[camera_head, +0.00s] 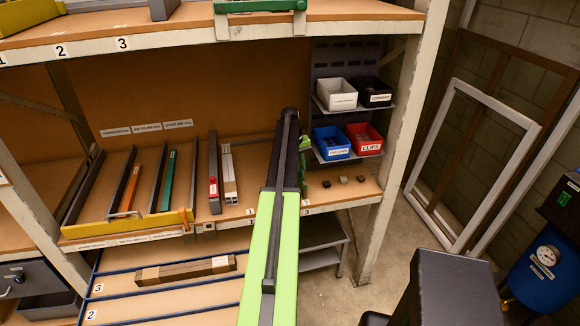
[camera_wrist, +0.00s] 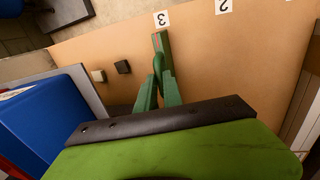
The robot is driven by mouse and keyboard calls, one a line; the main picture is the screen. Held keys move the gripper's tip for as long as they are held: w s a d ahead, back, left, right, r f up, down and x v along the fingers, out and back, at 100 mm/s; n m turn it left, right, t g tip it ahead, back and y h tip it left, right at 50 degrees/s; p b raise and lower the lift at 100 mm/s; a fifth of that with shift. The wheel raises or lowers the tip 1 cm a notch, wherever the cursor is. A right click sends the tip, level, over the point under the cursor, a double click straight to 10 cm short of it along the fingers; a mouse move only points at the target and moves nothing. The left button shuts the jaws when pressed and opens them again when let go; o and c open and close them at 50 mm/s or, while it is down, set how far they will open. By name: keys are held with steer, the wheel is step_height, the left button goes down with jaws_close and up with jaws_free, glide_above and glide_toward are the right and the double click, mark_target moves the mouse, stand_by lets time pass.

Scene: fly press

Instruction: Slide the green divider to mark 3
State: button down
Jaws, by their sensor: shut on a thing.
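The green divider (camera_wrist: 164,46) shows in the wrist view as a narrow upright strip on the tan shelf. Its near-edge end lies beside the label of mark 3 (camera_wrist: 162,19), roughly in line with it. The label of mark 2 (camera_wrist: 224,5) is farther right. My gripper (camera_wrist: 159,68) is shut on the divider, with its green fingers close together at it. The far part of the divider is hidden behind the fingers. In the head view my arm covers most of the divider and the gripper; mark 3 (camera_head: 306,202) shows just right of the arm.
Small dark and pale blocks (camera_head: 343,180) lie on the shelf right of my arm. Blue (camera_head: 332,143) and red (camera_head: 364,139) bins stand above them. A red-ended bar (camera_head: 213,187) and pale bars (camera_head: 229,178) lie to the left. A shelf post (camera_head: 405,130) stands at right.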

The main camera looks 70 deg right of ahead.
steer(key=shift+s+d, duration=0.1)
steer(key=shift+d, duration=0.05)
steer(key=c, duration=1.5)
jaws_free()
steer(key=shift+s, duration=0.1)
steer(key=w+r+p, duration=0.1)
steer(key=r+p, duration=0.4)
steer(key=w+a+r+p, duration=0.1)
steer(key=r+p, duration=0.5)
steer(key=w+r+p, duration=0.1)
steer(key=r+p, duration=0.5)
steer(key=shift+w+a, duration=0.1)
steer(key=shift+a, duration=0.3)
steer(key=s+f+b, duration=0.1)
steer(key=f+b, duration=0.4)
steer(key=s+d+f+b, duration=0.1)
steer(key=f+b, duration=0.5)
steer(key=s+f+b, duration=0.1)
steer(key=f+b, duration=0.5)
steer(key=shift+s+d+f, duration=0.1)
steer(key=shift+d, duration=0.3)
